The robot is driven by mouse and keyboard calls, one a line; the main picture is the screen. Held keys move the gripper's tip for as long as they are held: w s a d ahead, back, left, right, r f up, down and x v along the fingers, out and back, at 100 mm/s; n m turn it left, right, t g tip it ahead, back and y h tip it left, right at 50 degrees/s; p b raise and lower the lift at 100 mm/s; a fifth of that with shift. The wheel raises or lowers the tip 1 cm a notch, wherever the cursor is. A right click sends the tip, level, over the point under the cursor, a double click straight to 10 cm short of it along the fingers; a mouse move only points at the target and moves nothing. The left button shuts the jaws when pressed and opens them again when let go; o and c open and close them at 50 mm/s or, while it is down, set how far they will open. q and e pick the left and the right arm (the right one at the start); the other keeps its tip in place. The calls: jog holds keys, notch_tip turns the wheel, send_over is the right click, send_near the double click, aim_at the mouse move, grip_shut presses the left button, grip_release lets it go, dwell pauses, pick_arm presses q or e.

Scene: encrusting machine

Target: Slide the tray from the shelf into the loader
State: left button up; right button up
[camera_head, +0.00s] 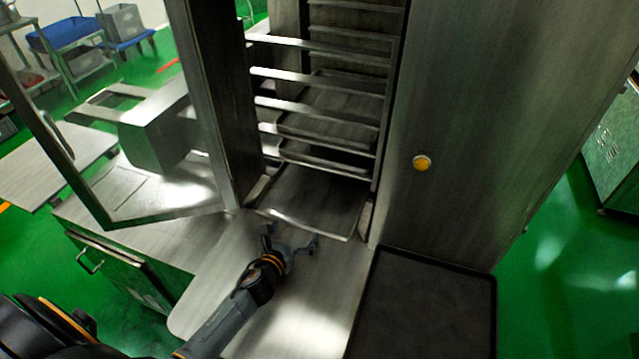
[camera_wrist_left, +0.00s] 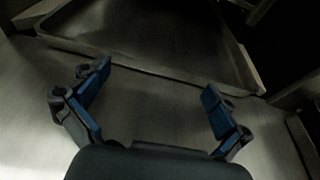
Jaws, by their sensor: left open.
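A flat metal tray (camera_head: 312,203) lies at the bottom of the tall steel rack cabinet (camera_head: 388,110), which looks like the loader. Its front edge is at the opening, above a smooth steel shelf (camera_head: 235,275). In the left wrist view the tray (camera_wrist_left: 160,35) lies flat ahead, its raised front rim crossing the picture. My left gripper (camera_head: 291,240) is low over the shelf, just in front of that rim. In the left wrist view its two blue-padded fingers (camera_wrist_left: 157,84) are spread wide, with nothing between them. My right gripper is not in view.
More trays (camera_head: 325,128) sit on rails above. A black-rimmed dark tray or mat (camera_head: 422,305) lies right of the shelf. An open framed door (camera_head: 105,170) stands at left, over a steel counter. A yellow button (camera_head: 422,163) is on the cabinet's right panel. Green floor is clear at right.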

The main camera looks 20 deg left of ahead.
pick_arm(q)
jog(key=shift+w, duration=0.55)
jog(key=w, duration=0.3)
jog(key=shift+w+a+b, duration=0.15)
jog(key=shift+a+b, duration=0.05)
jog(key=shift+b, duration=0.1)
jog(key=b, duration=0.2)
send_near(320, 187)
jog(key=shift+f, duration=0.45)
jog(key=w+b, duration=0.1)
jog(key=w, duration=0.2)
jog(key=w+b, duration=0.1)
jog(key=w, duration=0.1)
jog(key=w+b, duration=0.1)
jog(key=w, duration=0.2)
jog(key=shift+w+a+b, duration=0.25)
jog(key=shift+w+b, duration=0.05)
jog(key=shift+b, duration=0.05)
jog(key=shift+w, duration=0.5)
jog(key=shift+r, duration=0.15)
jog(key=shift+s+r+p, duration=0.25)
jog(key=shift+r+p, duration=0.4)
jog(key=shift+s+p, duration=0.8)
jog(key=shift+s, duration=0.55)
jog(key=shift+s+d+p, duration=0.1)
jog(key=shift+s+p, duration=0.5)
jog(key=shift+s, duration=1.05)
